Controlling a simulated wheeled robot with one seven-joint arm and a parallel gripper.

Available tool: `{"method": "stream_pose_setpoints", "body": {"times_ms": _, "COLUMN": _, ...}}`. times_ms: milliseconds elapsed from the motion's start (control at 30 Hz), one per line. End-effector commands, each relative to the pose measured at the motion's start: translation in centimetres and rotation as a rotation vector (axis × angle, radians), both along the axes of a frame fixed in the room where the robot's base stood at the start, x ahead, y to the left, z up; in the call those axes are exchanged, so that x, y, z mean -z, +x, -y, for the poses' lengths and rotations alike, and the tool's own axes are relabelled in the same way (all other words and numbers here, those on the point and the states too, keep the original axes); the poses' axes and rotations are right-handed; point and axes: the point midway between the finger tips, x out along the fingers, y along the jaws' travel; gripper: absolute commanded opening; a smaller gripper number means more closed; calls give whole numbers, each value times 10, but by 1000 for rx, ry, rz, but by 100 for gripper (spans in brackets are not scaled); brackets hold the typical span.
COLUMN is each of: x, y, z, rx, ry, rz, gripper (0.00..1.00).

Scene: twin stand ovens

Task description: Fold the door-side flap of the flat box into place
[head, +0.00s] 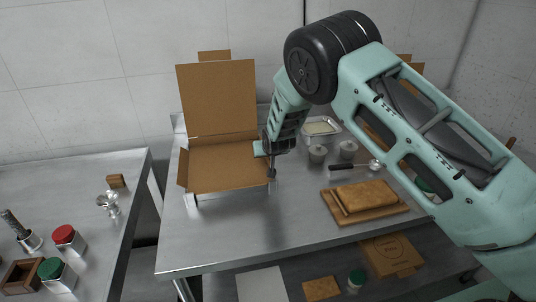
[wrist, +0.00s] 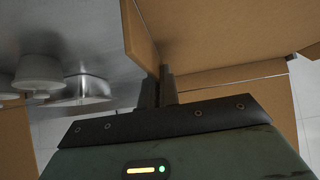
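The flat box (head: 228,172) lies open on the steel table, its lid (head: 217,97) standing up at the back. A side flap (head: 183,168) stands out at its left edge. My gripper (head: 272,183) points down at the box's right edge. In the wrist view, a brown flap (wrist: 140,38) stands up beside the box floor (wrist: 215,78). My gripper's two dark fingers (wrist: 159,90) are close together at this flap's near end, with no clear gap. Whether they touch the flap is hard to tell. My gripper partly hides the right side in the head view.
A brown slab on a wooden board (head: 368,202), a dark-handled tool (head: 343,167), pale cups (head: 318,153) and a metal tray (head: 322,127) are to the right. The table is clear in front of the box. A second table (head: 95,185) stands at the left.

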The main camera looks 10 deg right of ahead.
Motion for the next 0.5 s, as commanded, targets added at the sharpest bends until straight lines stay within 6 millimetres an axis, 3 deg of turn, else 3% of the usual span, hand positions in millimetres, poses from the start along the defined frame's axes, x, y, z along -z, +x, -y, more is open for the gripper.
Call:
{"method": "stream_pose_setpoints", "body": {"times_ms": 400, "x": 1, "y": 0, "z": 0, "rx": -1, "ry": -6, "rz": -2, "gripper": 0}}
{"method": "stream_pose_setpoints", "body": {"times_ms": 500, "x": 1, "y": 0, "z": 0, "rx": -1, "ry": -6, "rz": -2, "gripper": 25}}
